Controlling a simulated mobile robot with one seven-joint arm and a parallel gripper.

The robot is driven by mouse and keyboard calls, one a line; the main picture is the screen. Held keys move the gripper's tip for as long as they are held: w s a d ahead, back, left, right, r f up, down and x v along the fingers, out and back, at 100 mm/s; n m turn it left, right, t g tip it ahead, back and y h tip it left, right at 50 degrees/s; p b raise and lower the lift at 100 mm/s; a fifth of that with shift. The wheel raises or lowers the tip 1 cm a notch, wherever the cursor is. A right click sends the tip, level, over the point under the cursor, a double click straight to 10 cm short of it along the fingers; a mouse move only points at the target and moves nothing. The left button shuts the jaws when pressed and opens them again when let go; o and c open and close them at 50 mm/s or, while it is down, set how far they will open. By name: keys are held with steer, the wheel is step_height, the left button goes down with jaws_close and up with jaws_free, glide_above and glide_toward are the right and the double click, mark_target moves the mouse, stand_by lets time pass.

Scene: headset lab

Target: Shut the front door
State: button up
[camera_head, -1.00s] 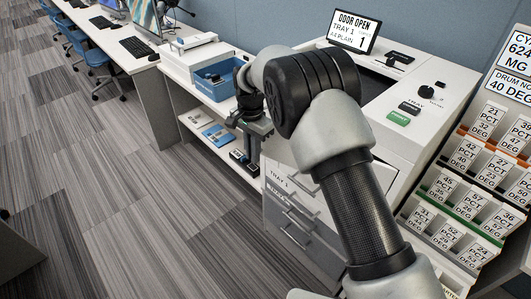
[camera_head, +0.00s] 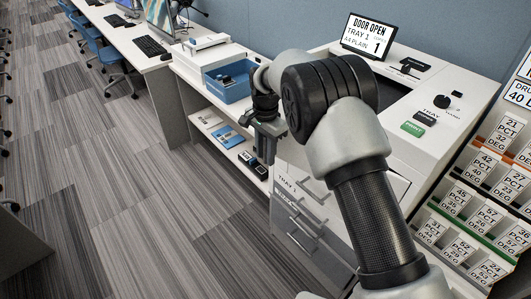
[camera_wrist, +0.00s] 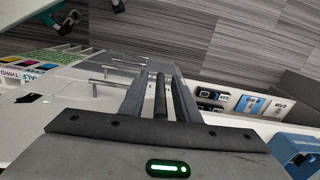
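The printer (camera_head: 440,135) is a white cabinet against the blue wall. Its screen (camera_head: 367,34) reads DOOR OPEN, TRAY 1, A4 PLAIN. Its front has drawers with bar handles (camera_head: 304,240), the top one labelled TRAY 1. My arm covers much of the front, and I cannot make out the front door for sure. My gripper (camera_head: 268,132) is beside the printer's left front corner, above floor level. In the wrist view its two fingers (camera_wrist: 161,90) are apart, with a dark rod (camera_wrist: 160,97) between them that I cannot identify. Printer handles (camera_wrist: 103,82) show left of the fingers.
A white shelf unit with a blue bin (camera_head: 230,80) stands left of the printer, close to my gripper. Small items lie on its lower shelf (camera_head: 222,138). A rack of label cards (camera_head: 470,200) stands at right.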

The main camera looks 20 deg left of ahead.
step_height(320, 180, up, 17)
steer(key=shift+r+p, duration=0.2)
steer(key=shift+p, duration=0.25)
